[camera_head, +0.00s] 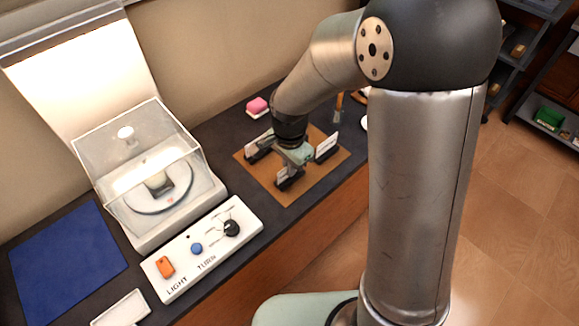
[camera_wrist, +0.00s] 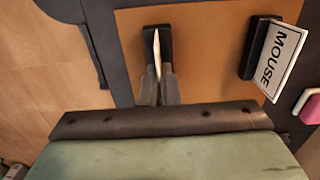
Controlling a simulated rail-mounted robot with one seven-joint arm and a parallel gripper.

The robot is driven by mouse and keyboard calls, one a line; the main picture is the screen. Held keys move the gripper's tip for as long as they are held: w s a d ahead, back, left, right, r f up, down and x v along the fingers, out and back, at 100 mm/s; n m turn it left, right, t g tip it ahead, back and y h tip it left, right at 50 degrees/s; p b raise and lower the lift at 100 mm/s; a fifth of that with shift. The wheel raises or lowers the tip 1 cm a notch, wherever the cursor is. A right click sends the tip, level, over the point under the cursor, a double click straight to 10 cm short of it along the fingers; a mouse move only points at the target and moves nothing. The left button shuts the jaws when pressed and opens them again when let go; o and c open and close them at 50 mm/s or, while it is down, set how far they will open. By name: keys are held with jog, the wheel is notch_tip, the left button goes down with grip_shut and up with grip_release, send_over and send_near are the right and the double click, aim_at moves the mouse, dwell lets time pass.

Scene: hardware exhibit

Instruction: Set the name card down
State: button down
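My gripper (camera_wrist: 158,84) points down over the brown mat, and its fingers are closed together on a thin white name card (camera_wrist: 157,50) seen edge-on. The card lines up with a black holder (camera_wrist: 157,38) just below it; I cannot tell whether it touches the holder's slot. The card's face is hidden. In the head view my gripper (camera_head: 291,172) is above the front part of the mat (camera_head: 250,177). A second black holder (camera_wrist: 254,48) carries a tilted white card reading MOUSE (camera_wrist: 282,58).
Another white card (camera_head: 327,146) stands at the mat's right. A pink block (camera_head: 257,105) lies behind the mat. Left are a control panel (camera_head: 180,275) with a knob and buttons, a clear display case (camera_head: 150,165) and a blue cloth (camera_head: 65,250). The counter's front edge is close.

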jog(key=shift+f, duration=0.45)
jog(key=shift+f, duration=0.25)
jog(key=c, duration=1.7)
grip_release()
jog(key=shift+r, duration=0.15)
